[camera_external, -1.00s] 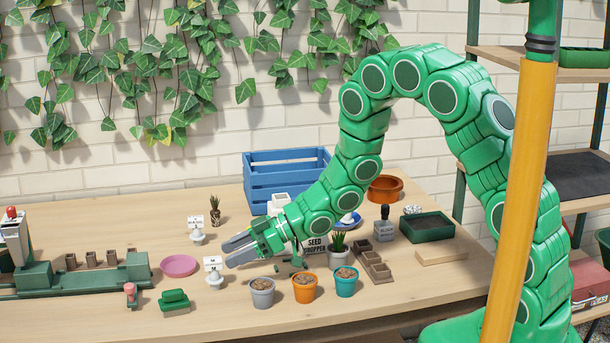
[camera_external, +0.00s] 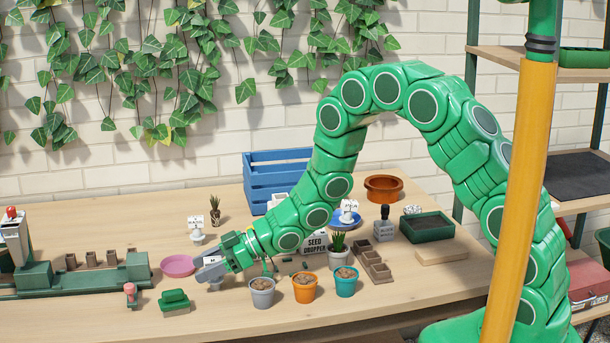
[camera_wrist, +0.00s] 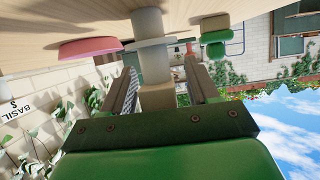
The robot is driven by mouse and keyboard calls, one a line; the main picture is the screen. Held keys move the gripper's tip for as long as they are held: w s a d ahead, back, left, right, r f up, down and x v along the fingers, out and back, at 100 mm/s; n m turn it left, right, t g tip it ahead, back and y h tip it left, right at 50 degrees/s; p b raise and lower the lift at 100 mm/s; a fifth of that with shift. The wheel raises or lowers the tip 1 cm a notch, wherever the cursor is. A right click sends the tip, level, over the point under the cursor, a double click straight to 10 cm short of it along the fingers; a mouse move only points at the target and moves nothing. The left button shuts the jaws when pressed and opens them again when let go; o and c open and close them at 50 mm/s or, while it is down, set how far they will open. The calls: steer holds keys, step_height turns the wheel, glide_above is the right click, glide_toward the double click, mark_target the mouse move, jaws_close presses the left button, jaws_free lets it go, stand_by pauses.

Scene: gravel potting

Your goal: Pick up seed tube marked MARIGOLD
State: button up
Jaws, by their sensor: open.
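A white seed tube with a flange stands near the table's front, left of the grey pot; in the external view only parts, such as its base (camera_external: 216,286), show past my fingers. Its label is too small and covered to read in full. In the wrist view the tube (camera_wrist: 151,62) rises between the two fingers, with its flange beyond the fingertips. My gripper (camera_external: 209,269) is open around the tube, one finger on each side; it also shows in the wrist view (camera_wrist: 160,75). I cannot tell whether either finger touches the tube.
A second white tube (camera_external: 197,236), labelled BASIL in the wrist view (camera_wrist: 15,108), stands behind. A pink saucer (camera_external: 178,265) lies just left, and a green block (camera_external: 174,300) in front left. Grey (camera_external: 262,293), orange (camera_external: 304,288) and teal (camera_external: 346,282) pots stand right.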

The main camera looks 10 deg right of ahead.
steer(key=c, duration=1)
steer(key=shift+r, duration=0.15)
steer(key=shift+c, duration=0.2)
steer(key=shift+r, duration=0.25)
step_height(320, 180, up, 3)
steer(key=shift+d+f, duration=0.1)
steer(key=s+d+r, duration=0.9)
steer(key=d, duration=0.1)
steer(key=shift+d+r, duration=0.2)
steer(key=shift+r, duration=0.1)
